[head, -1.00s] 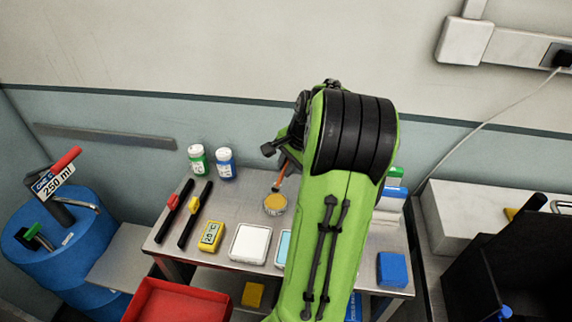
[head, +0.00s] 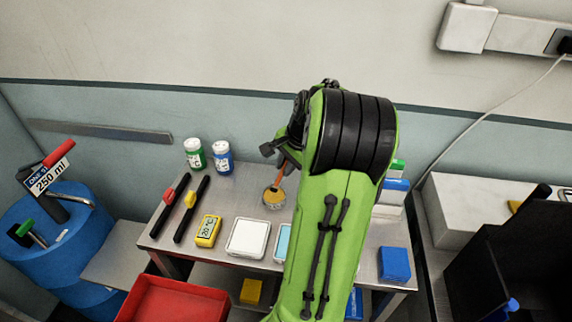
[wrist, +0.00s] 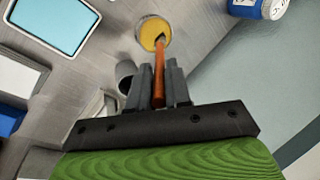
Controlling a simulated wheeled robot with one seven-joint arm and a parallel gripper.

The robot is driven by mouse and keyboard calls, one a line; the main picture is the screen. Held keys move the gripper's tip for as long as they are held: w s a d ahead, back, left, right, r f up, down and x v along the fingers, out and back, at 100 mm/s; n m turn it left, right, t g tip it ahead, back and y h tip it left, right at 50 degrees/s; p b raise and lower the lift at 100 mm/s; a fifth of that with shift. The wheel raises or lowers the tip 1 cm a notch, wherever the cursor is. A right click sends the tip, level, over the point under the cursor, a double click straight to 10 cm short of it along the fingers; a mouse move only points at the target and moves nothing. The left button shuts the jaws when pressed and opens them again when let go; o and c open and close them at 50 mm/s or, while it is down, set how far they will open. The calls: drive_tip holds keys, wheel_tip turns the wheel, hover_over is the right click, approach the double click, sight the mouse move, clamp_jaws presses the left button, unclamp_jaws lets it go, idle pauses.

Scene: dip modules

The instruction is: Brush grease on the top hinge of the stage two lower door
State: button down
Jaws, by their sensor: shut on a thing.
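My gripper (wrist: 159,72) is shut on a brush (wrist: 159,60) with an orange handle. In the wrist view the brush's dark tip lies over the yellow grease in a small round pot (wrist: 150,30). I cannot tell whether the tip touches the grease. In the head view the pot (head: 273,199) stands on the metal table, and the brush (head: 280,178) slants down to it. My green arm hides most of the gripper there. No stage two lower door or hinge shows in these frames.
A white-capped green bottle (head: 194,154) and a blue one (head: 222,158) stand behind the pot. Left of it are two black rods, a yellow timer-like box (head: 208,231) and a white tray (head: 262,253). A red bin (head: 170,302) and blue drum (head: 70,240) stand at left.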

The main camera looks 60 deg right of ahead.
drive_tip(key=shift+f, duration=0.6)
idle(1.2)
wheel_tip(320, 180, up, 7)
drive_tip(key=p, duration=0.7)
drive_tip(key=shift+r, duration=0.2)
drive_tip(key=shift+f, duration=0.1)
